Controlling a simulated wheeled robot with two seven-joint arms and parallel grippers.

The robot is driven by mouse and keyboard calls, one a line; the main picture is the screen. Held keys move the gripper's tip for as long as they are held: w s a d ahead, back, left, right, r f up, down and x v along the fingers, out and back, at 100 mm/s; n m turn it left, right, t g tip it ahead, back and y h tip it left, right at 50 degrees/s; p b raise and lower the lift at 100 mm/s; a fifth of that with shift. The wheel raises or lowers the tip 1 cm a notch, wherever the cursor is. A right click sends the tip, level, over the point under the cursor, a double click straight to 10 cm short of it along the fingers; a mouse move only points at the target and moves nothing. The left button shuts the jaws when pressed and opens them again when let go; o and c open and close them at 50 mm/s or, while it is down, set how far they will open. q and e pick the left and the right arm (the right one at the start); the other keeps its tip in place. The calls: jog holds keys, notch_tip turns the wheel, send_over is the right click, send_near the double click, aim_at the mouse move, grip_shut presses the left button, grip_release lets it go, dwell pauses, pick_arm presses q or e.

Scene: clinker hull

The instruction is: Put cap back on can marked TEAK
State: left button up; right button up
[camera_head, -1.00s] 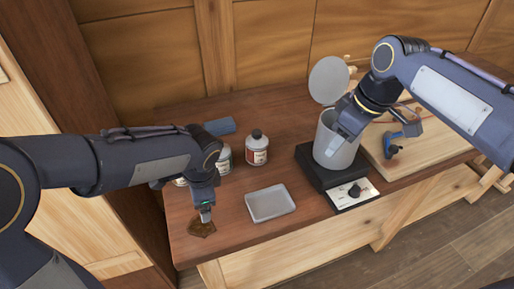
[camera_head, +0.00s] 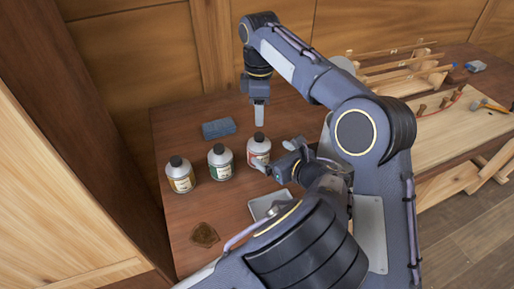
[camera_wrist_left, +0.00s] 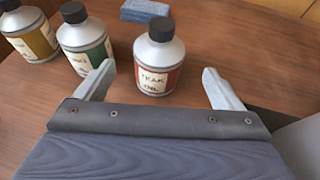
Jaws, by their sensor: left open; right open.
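The can marked TEAK (camera_head: 258,152) has a red label and a black top that looks like its cap (camera_head: 259,136). It stands upright, rightmost of three cans; in the left wrist view the can (camera_wrist_left: 158,70) shows its TEAK OIL label and the black cap (camera_wrist_left: 161,28) on top. My left gripper (camera_head: 275,154) is open, its fingers low on either side of the can's front; the wrist view shows the left gripper (camera_wrist_left: 159,72) with space beside the can. My right gripper (camera_head: 260,120) points down just above and behind the cap in the picture; its fingers overlap from here.
A green-label can (camera_head: 220,163) and a yellow-label can (camera_head: 180,176) stand to the left, both black-capped. A blue block (camera_head: 218,129) lies behind them. A brown patch (camera_head: 204,235) and a grey tray (camera_head: 262,208) are in front. My arms hide much of the bench's middle.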

aim_at(264, 149)
jog(key=shift+s, duration=0.1)
pick_arm(q)
jog(key=shift+w+a+f, duration=0.15)
jog(key=shift+w, duration=0.05)
jog(key=x, duration=0.7)
jog(key=shift+w+a+f, duration=0.1)
jog(key=shift+w, duration=0.05)
grip_shut()
dwell(0.4)
dwell(0.5)
